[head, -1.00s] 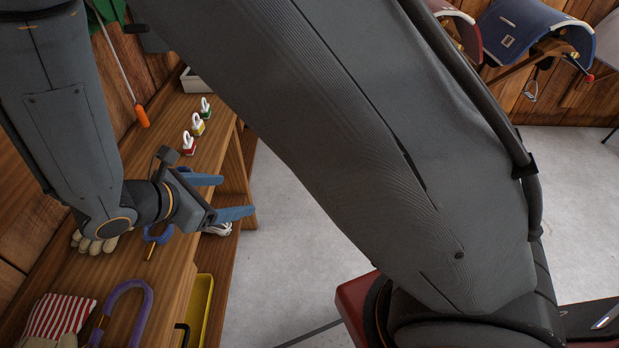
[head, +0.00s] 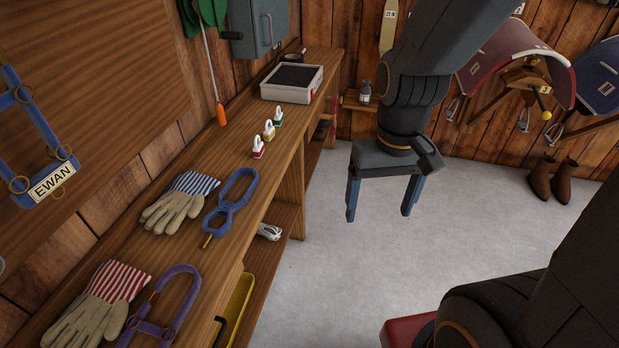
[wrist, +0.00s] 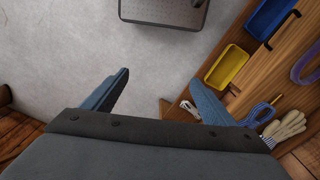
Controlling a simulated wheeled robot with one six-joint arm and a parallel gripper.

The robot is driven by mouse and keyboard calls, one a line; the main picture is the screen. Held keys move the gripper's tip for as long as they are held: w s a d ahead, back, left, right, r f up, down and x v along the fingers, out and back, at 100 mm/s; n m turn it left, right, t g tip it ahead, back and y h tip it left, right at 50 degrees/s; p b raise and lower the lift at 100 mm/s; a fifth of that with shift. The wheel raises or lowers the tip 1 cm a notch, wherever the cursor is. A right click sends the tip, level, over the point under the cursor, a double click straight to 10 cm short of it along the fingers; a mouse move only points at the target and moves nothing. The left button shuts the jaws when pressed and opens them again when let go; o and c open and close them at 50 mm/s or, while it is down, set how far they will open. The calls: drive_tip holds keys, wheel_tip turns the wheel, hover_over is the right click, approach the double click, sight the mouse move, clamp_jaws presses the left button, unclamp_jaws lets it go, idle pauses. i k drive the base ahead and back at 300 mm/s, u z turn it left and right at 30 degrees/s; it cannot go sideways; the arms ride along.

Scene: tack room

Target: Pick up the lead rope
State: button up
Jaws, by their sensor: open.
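In the wrist view a small pale shape near the right finger may be the same bundle. My gripper (head: 379,212) is open and empty, pointing down over the grey floor to the right of the bench. It is well apart from the bundle. Its two blue fingers also show spread in the wrist view (wrist: 160,82).
A yellow bin (head: 238,305) sits below. Saddles (head: 515,60) and boots (head: 553,180) stand right. The middle floor is clear.

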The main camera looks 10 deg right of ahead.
sight(226, 209)
drive_tip(key=z, duration=0.05)
drive_tip(key=k, duration=0.65)
drive_tip(key=u, duration=0.45)
drive_tip(key=i, duration=1.05)
drive_tip(key=u, duration=0.35)
